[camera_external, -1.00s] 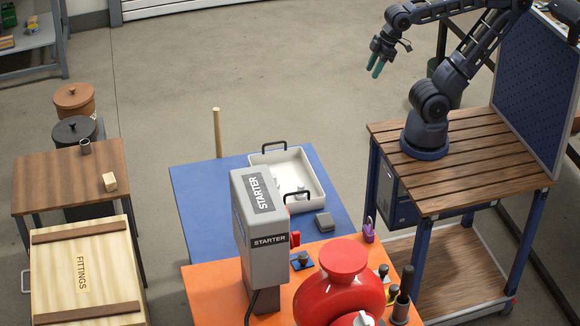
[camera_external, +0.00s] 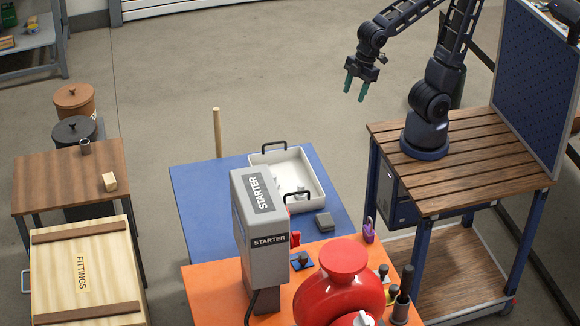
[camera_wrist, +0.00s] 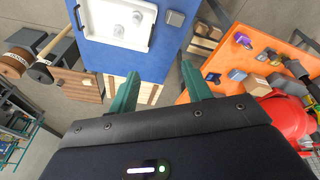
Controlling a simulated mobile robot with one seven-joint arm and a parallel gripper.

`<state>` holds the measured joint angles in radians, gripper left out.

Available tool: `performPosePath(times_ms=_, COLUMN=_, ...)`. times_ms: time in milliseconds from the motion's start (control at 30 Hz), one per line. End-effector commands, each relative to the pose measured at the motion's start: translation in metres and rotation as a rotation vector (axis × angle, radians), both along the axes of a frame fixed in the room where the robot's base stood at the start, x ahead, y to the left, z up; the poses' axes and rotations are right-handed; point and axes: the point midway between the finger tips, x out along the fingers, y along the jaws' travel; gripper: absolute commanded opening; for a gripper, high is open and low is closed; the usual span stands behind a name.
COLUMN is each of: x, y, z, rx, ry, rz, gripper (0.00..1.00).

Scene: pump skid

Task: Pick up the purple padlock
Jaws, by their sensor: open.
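The purple padlock (camera_external: 368,231) stands at the back right corner of the orange bench top (camera_external: 215,285), close to its edge, with its shackle up. A small purple shape on the orange top in the wrist view (camera_wrist: 242,39) appears to be the same padlock. My gripper (camera_external: 355,90) is open and empty, with its green fingers pointing down. It hangs in the air well above and behind the padlock in the external view. In the wrist view the open fingers (camera_wrist: 160,72) have nothing between them, and the padlock lies off to their right.
A red pump (camera_external: 340,285) and a grey starter box (camera_external: 262,225) rise from the orange bench near the padlock. A blue table (camera_external: 195,185) beside it holds a white tray (camera_external: 318,188) and a grey block (camera_external: 324,221). A slatted wooden table (camera_external: 480,170) stands at right.

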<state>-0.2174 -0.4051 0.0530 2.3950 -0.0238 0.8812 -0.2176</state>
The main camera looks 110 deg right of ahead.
Motion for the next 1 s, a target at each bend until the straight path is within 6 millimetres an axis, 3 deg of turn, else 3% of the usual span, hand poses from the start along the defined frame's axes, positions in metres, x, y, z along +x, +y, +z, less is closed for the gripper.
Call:
performPosePath(times_ms=200, x=0.033, y=0.054, z=-0.024, rx=-0.045, ry=0.049, rz=0.199, gripper=0.49)
performPosePath(times_ms=500, x=0.063, y=0.137, z=-0.068, rx=-0.095, ry=0.106, rz=0.471, gripper=0.49)
performPosePath(times_ms=733, x=0.072, y=0.206, z=-0.112, rx=-0.130, ry=0.150, rz=0.681, gripper=0.49)
performPosePath(times_ms=1000, x=0.064, y=0.285, z=-0.172, rx=-0.161, ry=0.199, rz=0.921, gripper=0.49)
